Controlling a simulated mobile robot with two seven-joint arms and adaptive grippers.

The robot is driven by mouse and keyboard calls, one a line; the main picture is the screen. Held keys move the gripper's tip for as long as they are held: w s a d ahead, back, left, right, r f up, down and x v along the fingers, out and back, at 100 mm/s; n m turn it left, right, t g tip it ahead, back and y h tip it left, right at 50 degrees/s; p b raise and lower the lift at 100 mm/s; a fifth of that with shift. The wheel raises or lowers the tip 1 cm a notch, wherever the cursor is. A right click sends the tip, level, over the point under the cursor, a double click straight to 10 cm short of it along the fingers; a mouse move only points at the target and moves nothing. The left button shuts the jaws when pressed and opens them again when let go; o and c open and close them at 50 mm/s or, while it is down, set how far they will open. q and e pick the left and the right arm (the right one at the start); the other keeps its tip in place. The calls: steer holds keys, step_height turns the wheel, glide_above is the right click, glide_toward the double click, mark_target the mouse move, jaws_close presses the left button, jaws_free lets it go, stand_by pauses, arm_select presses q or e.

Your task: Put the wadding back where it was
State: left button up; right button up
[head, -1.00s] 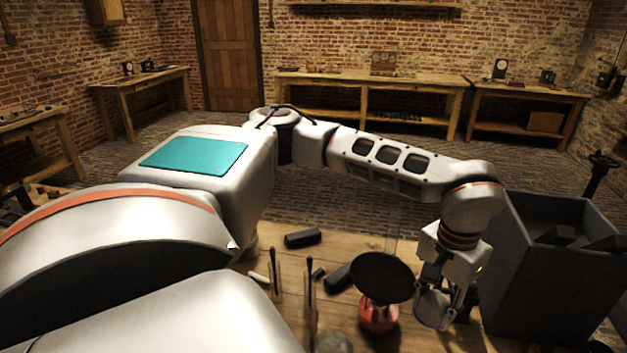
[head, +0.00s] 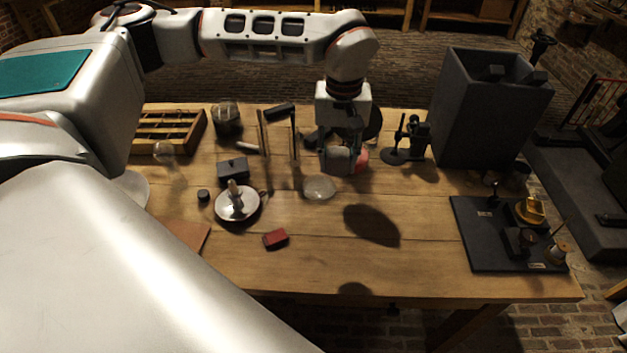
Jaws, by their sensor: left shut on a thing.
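My left gripper (head: 342,168) points down over the middle of the table, in front of a black disc and a red round thing. It is shut on a pale grey thing (head: 341,158), mostly hidden by the fingers. I cannot tell for certain whether that is the wadding. A pale, flat round thing (head: 319,188) lies on the table just left of and below the gripper; its material is unclear. My right gripper is not in view.
The wooden table (head: 300,270) holds a candle dish (head: 238,205), a small red block (head: 276,239), a compartment tray (head: 168,131) and two upright posts left of the gripper. A tall dark bin (head: 490,115) and a black board (head: 480,235) stand right. The front middle is clear.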

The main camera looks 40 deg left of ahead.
arm_select(q)
steer(key=w+a+n+b, duration=0.3)
steer(key=w+a+n, duration=0.5)
steer(key=n, duration=1)
glide_above(318, 189)
step_height(318, 189, down, 15)
steer(key=shift+w+f, duration=0.1)
steer(key=shift+f, duration=2.3)
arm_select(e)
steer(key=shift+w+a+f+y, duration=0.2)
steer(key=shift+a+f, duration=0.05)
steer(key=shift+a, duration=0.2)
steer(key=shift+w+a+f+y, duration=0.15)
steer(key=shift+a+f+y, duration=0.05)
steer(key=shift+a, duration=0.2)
arm_select(q)
steer(key=shift+f, duration=0.2)
steer(key=o, duration=0.8)
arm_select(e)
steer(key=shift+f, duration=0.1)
